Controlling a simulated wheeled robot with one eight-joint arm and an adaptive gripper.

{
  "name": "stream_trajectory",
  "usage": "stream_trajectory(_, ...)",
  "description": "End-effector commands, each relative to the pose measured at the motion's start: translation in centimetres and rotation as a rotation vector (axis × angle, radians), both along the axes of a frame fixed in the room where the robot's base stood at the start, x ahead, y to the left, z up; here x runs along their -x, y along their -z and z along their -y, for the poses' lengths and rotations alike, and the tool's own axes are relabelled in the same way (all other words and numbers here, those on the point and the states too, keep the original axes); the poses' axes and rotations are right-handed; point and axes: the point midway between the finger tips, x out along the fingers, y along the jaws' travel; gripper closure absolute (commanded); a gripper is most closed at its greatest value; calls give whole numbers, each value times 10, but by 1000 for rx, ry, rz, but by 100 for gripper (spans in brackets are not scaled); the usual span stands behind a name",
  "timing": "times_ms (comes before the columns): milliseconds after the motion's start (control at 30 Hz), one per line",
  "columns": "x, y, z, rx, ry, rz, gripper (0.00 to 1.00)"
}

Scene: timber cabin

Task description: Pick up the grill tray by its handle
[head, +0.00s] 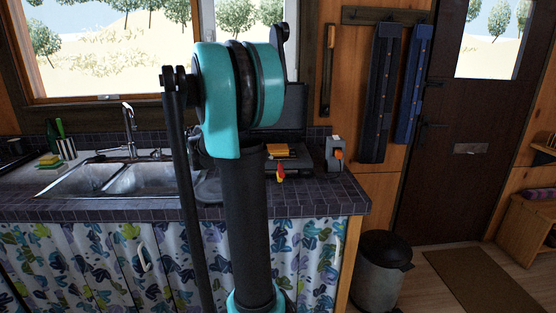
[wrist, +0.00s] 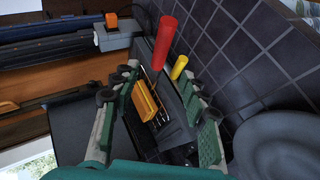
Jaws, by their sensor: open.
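A dark grill appliance (wrist: 178,98) stands on the tiled counter, partly behind my arm in the head view. A red handle (wrist: 165,42) and a smaller yellow handle (wrist: 179,67) stick out from it; they also show in the head view as a red handle (head: 281,174) and a yellow tip (head: 280,180). I cannot tell which handle belongs to the grill tray. An orange-yellow block (wrist: 148,102) lies on the grill. My gripper (wrist: 157,76) is open and empty, its fingers on either side of the view of the grill and handles. My arm hides it in the head view.
A grey device with an orange part (head: 335,154) stands right of the grill. A double sink (head: 135,180) with a tap is at the left. A round dark plate or pan (wrist: 275,148) lies close to my gripper. A bin (head: 382,272) stands on the floor at right.

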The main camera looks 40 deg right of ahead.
Motion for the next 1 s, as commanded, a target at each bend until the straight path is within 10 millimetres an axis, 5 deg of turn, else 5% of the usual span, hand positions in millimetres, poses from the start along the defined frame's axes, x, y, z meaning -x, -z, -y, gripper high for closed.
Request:
stream_trajectory(733,0,42,69,0,1,0,56)
stream_trajectory(1000,-1,45,74,-1,0,0,56)
